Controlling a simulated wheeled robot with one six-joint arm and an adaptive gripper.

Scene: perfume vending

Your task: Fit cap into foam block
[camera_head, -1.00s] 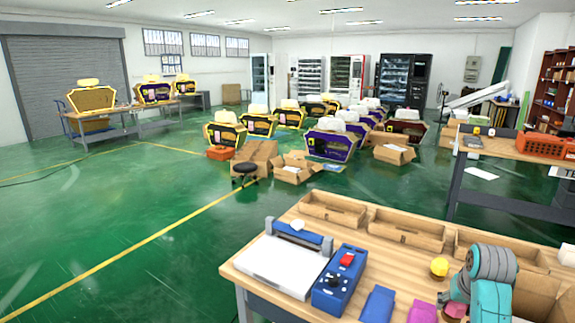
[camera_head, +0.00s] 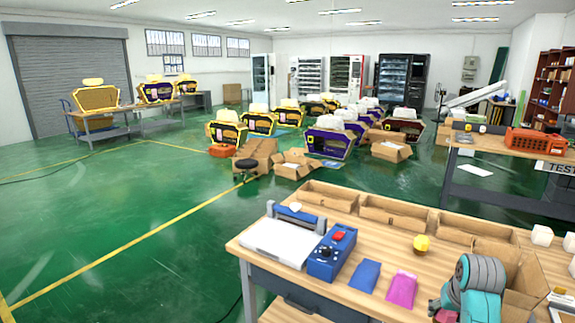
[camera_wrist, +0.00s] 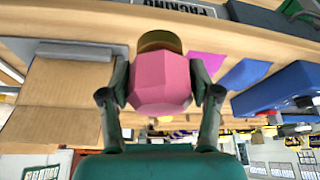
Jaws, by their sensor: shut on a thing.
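A pink faceted piece with a gold-brown end, seemingly the cap (camera_wrist: 160,85), fills the middle of the wrist view. My gripper (camera_wrist: 161,92) is shut on it, with one finger on each side. In the head view my gripper (camera_head: 440,304) is at the lower right, over the wooden table, with a little of the pink piece (camera_head: 447,316) showing below it. Pale cube-like blocks, perhaps foam, stand at the table's right: one at the back (camera_head: 542,236), one beside it (camera_head: 569,244) and one nearer (camera_head: 560,304). I cannot tell which is the foam block.
On the table (camera_head: 385,261) are a blue control box (camera_head: 332,252), a white press (camera_head: 278,241), a yellow faceted piece (camera_head: 421,243), a blue pouch (camera_head: 365,275) and a magenta pouch (camera_head: 401,288). Open cardboard trays (camera_head: 395,215) line the back edge.

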